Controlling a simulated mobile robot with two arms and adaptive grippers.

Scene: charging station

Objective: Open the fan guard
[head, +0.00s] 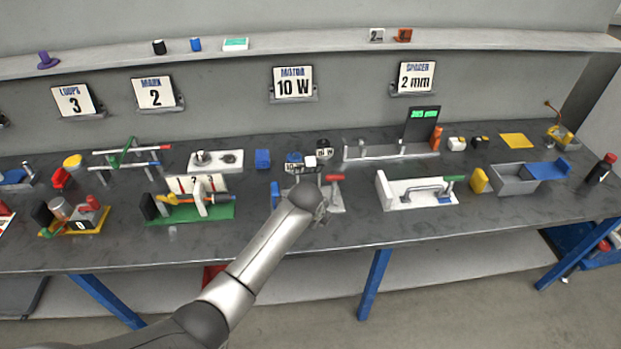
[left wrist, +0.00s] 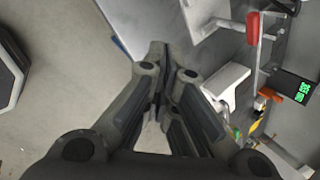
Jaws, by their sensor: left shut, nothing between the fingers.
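No part is clearly marked as a fan guard. A grey metal fixture with a red handle (head: 334,177) stands on the bench just behind my left gripper (head: 320,213), which hides part of it. The red handle also shows at the upper right in the left wrist view (left wrist: 252,27), beside a grey metal plate (left wrist: 200,15). The left gripper's fingers are together and empty in the left wrist view (left wrist: 160,62). They appear apart from the red handle. My right gripper is not in view.
A white fixture with a green-ended handle (head: 420,191) stands to the right. A green-based fixture (head: 192,213) is to the left. Small blue and white motor blocks (head: 293,157) sit behind, below the "MOTOR 10 W" sign (head: 293,83). The bench's front strip (head: 360,232) is clear.

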